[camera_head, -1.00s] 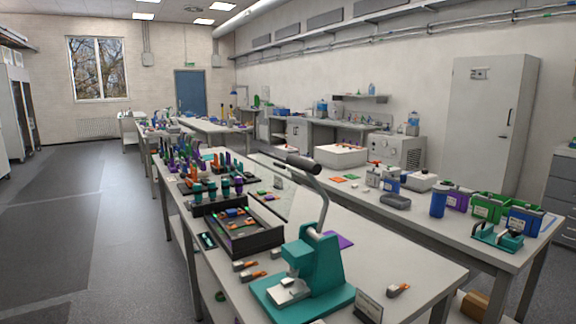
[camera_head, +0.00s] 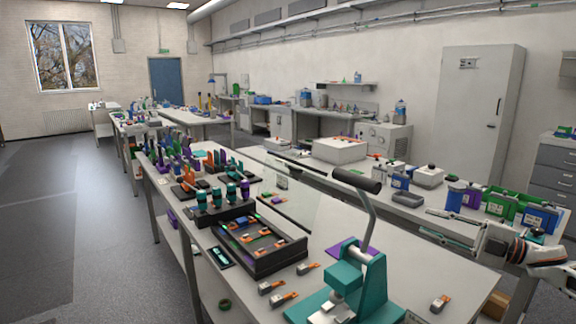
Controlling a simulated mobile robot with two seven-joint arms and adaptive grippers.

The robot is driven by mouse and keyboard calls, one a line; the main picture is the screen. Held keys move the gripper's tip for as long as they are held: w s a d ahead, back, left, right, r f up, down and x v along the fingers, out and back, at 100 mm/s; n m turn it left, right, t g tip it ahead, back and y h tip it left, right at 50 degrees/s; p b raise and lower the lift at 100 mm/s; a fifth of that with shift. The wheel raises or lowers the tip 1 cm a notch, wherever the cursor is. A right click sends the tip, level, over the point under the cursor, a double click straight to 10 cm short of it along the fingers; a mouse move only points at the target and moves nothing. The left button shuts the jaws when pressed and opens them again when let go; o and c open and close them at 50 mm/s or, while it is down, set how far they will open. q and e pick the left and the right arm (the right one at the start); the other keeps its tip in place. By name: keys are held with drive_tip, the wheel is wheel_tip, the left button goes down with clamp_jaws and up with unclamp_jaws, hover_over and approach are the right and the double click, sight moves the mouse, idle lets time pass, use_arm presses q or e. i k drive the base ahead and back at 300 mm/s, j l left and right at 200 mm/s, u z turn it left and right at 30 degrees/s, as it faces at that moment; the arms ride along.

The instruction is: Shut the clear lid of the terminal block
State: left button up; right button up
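A black open-topped block (camera_head: 285,263) with orange, blue and green parts inside stands on the near bench; I take it to be the terminal block. A clear panel (camera_head: 305,205) rises behind its right side, apparently its lid standing open. Its edges are faint, and I cannot make out the hinge. My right gripper (camera_head: 424,222) comes in from the right edge, with its two thin fingers spread apart and nothing between them. It is well to the right of the block and touches neither block nor panel. My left gripper is not in view.
A teal lever press (camera_head: 362,285) with a tall handle stands between the block and my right gripper. Small metal-and-orange pieces (camera_head: 284,299) lie in front of the block. Teal and purple cylinders (camera_head: 231,191) stand behind it. The bench right of the press is mostly clear.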

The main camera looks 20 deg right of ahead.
sight(297, 170)
drive_tip(key=i+j, duration=0.2)
drive_tip(key=i, duration=0.25)
drive_tip(key=i+j, duration=0.2)
drive_tip(key=i, duration=0.25)
drive_tip(key=i+j, duration=0.2)
drive_tip(key=i, duration=0.25)
